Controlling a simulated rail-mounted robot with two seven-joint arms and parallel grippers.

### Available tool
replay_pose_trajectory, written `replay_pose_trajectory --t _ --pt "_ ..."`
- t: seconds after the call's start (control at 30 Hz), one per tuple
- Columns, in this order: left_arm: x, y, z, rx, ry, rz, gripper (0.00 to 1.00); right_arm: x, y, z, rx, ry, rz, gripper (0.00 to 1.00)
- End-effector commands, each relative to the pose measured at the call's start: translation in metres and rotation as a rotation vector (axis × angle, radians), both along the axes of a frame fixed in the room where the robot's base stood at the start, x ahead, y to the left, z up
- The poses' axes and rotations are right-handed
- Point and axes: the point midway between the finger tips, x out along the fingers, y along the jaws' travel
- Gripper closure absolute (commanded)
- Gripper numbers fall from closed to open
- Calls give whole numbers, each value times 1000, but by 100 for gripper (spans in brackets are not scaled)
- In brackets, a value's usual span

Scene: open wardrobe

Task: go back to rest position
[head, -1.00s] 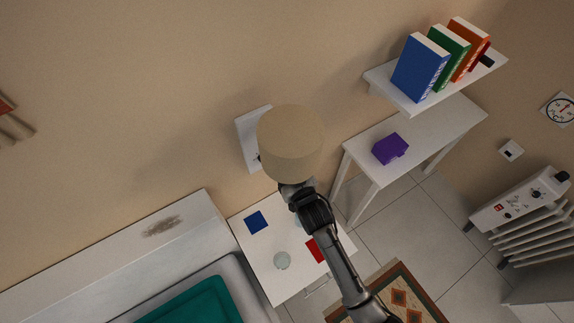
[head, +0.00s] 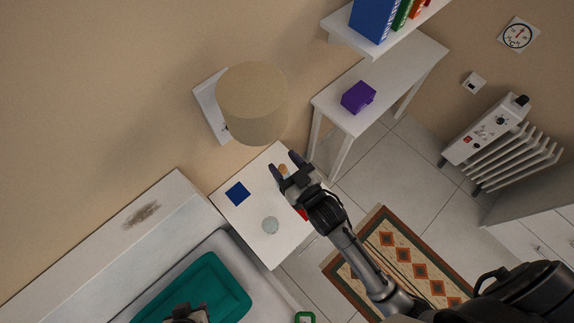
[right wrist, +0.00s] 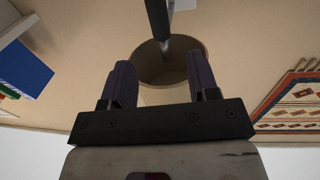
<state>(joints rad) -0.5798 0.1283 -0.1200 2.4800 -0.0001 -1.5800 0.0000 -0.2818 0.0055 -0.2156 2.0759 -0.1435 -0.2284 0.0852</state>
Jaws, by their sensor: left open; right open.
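My right gripper (head: 281,167) is open and empty, above the white bedside table (head: 248,247) and just below the beige lamp shade (head: 252,103) in the head view. In the right wrist view its two dark fingers (right wrist: 160,82) stand apart, with the round shade (right wrist: 174,62) and a dark pole between and beyond them. Whether they touch the lamp I cannot tell. My left gripper (head: 187,316) shows only in part at the bottom edge of the head view, over the teal cloth (head: 222,285) on the bed.
A blue square (head: 237,194), a pale round object (head: 270,225) and a partly hidden red item lie on the bedside table. A purple box (head: 358,97) sits on a white side table, below a shelf of books. A radiator (head: 492,135) and patterned rug (head: 415,262) are at the right.

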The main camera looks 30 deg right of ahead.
Motion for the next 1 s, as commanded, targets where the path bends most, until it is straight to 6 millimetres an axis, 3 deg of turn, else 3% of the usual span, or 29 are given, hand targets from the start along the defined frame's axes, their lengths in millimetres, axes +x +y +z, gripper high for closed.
replay_pose_trajectory --t 0.2,0.8,0.9,1.0 --pt "0 0 -1 -1 0 1 57 -9 -1 0 0 -1 0 45" --pt "0 -4 -1 -14 0 9 57 -9 -2 0 -5 2 0 45" --pt "0 -4 -1 -12 0 9 57 -9 -2 -9 -20 50 -4 45" --pt "0 -3 -1 -9 0 6 57 -11 -4 -29 -49 173 -11 45"
